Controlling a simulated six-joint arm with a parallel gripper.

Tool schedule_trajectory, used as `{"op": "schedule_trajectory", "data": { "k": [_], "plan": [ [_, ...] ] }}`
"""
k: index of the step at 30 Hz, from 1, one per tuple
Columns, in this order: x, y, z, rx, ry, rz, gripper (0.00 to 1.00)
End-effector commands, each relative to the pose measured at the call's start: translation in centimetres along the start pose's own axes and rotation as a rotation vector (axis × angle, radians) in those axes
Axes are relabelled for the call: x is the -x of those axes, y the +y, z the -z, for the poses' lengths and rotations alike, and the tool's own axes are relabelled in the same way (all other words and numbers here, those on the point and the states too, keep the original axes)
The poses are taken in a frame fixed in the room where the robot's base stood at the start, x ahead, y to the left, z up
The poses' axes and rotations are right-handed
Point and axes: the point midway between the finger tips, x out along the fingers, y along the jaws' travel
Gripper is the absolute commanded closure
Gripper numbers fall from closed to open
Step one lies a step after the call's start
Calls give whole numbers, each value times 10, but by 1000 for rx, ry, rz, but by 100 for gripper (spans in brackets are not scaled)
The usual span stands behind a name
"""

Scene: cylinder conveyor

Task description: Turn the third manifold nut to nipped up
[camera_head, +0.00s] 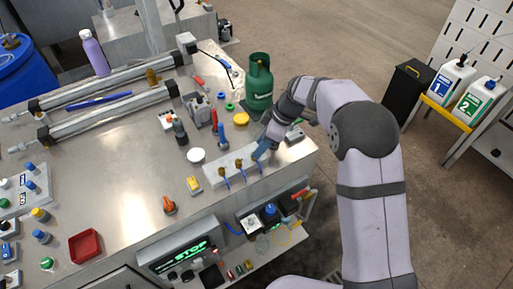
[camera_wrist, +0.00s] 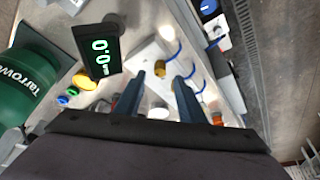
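The manifold (camera_head: 214,178) is a pale block near the table's right front, with a row of brass nuts and thin blue loops along its front side. My gripper (camera_head: 262,152) is at the block's right end, pointing down. In the wrist view the manifold (camera_wrist: 146,53) lies beyond my gripper (camera_wrist: 159,80). Its two blue-grey fingers are apart. A dark brass nut (camera_wrist: 160,68) shows between the fingertips; I cannot tell whether they touch it. My gripper hides the right end of the manifold in the head view.
A readout (camera_wrist: 100,52) showing 0.0 stands close beside my gripper. A green gas bottle (camera_head: 259,82) stands behind it. A STOP display (camera_head: 183,254) is at the front edge.

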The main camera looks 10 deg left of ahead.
Motion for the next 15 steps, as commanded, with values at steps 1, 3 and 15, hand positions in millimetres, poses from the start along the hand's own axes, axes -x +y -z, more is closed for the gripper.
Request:
{"op": "schedule_trajectory", "data": {
  "k": [1, 3, 15],
  "plan": [
    [-5, -1, 1, -1, -1, 4, 64],
    [-14, -1, 1, -2, -1, 4, 64],
    [-39, 0, 0, -1, 0, -1, 64]
  ]
}}
